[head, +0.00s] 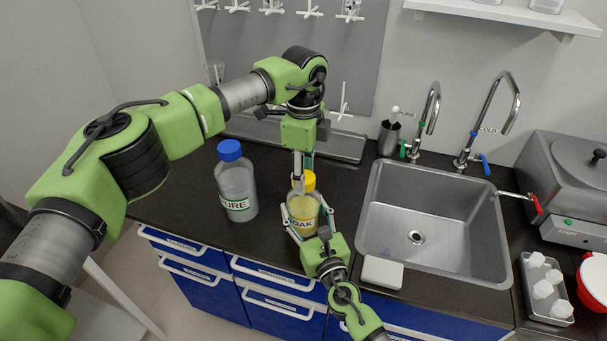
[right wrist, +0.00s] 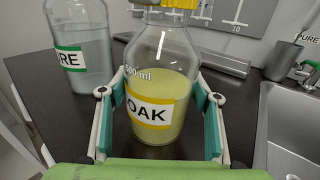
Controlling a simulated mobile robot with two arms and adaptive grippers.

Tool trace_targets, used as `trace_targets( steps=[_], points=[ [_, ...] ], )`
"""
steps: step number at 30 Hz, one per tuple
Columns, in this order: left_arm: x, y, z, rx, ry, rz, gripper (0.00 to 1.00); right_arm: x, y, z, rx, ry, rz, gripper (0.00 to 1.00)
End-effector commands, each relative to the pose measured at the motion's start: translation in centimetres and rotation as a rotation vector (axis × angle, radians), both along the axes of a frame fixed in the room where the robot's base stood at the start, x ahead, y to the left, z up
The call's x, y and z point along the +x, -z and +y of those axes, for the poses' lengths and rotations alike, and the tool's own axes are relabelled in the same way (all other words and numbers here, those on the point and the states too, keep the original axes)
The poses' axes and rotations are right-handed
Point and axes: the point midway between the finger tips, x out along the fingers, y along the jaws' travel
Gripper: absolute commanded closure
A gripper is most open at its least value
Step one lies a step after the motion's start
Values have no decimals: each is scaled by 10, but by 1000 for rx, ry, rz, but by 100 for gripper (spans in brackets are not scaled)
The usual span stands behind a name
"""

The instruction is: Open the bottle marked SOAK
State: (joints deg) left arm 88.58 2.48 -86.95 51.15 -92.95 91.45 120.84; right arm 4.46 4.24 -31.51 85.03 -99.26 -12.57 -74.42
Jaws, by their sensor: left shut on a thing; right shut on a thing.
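The SOAK bottle (head: 304,216) stands upright on the dark counter, left of the sink. It is clear, with yellow liquid, a yellow-edged label and a yellow cap (head: 304,181). My left gripper (head: 302,178) comes down from above and is shut on the yellow cap. My right gripper (head: 306,222) is shut around the bottle's body from the front. In the right wrist view its teal-padded fingers (right wrist: 163,115) flank the bottle (right wrist: 160,88), and the label reads "OAK", its first letter out of sight. The cap (right wrist: 178,4) is cut off at the top edge there.
A blue-capped bottle (head: 236,184) with a green label ending in "URE" stands to the left. The sink (head: 372,215) and taps (head: 431,110) lie to the right. A white block (head: 382,272) sits by the counter's front edge. A pegboard (head: 350,60) is behind.

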Motion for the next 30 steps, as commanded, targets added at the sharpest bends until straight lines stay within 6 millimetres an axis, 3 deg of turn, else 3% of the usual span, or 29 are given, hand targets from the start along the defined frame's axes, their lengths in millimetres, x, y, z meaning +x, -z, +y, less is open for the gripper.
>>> trace_targets(
  steps=[16,30],
  points=[
    [0,-1,0,0,0,0,91,0,1,0,-2,0,2,100],
    [0,-16,0,0,0,0,91,0,1,0,-2,0,2,100]
  ],
)
